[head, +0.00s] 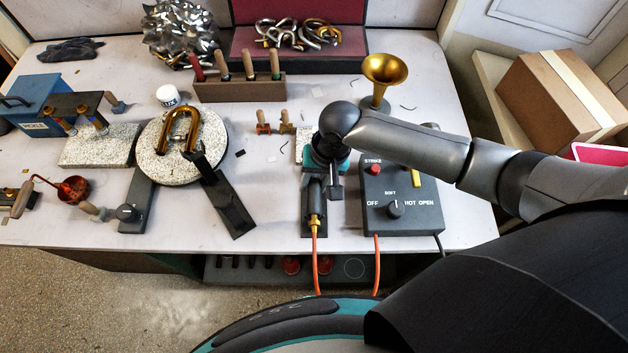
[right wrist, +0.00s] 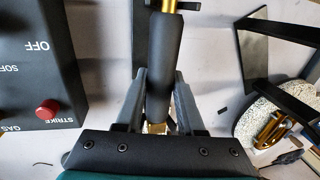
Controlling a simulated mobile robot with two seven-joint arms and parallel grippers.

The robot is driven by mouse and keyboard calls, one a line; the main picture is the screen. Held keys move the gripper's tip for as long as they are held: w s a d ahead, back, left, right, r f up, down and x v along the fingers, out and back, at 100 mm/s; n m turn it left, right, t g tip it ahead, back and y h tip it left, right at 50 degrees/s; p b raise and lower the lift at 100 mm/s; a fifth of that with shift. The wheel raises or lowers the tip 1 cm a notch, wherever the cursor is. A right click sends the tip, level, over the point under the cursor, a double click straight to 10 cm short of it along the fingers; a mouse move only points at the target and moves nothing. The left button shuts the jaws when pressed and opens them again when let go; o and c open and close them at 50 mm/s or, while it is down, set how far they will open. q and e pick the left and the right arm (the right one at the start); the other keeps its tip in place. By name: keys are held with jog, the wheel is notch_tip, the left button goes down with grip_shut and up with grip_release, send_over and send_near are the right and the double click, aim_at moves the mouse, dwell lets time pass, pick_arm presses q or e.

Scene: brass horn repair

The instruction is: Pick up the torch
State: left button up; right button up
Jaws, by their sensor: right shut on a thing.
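The torch has a dark cylindrical handle (right wrist: 160,65) with brass at both ends. In the head view its brass hose end (head: 315,221) shows above a dark stand, with an orange hose running down from it. My right gripper (head: 322,180) is over the torch, its fingers partly hidden by its teal wrist and my arm. In the right wrist view the two grey fingers (right wrist: 159,88) are closed on either side of the handle. I cannot tell whether the torch still touches its stand. My left gripper is not in view.
The control box (head: 398,208) with knob and red button stands close to the right. A dark strip-shaped stand (head: 228,207) and the speckled round slab (head: 163,174) with a brass U-tube (head: 178,128) lie left. A brass bell (head: 385,72) stands behind my arm. Bare tabletop lies left of the torch.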

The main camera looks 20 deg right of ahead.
grip_shut()
jog(key=shift+r, duration=0.1)
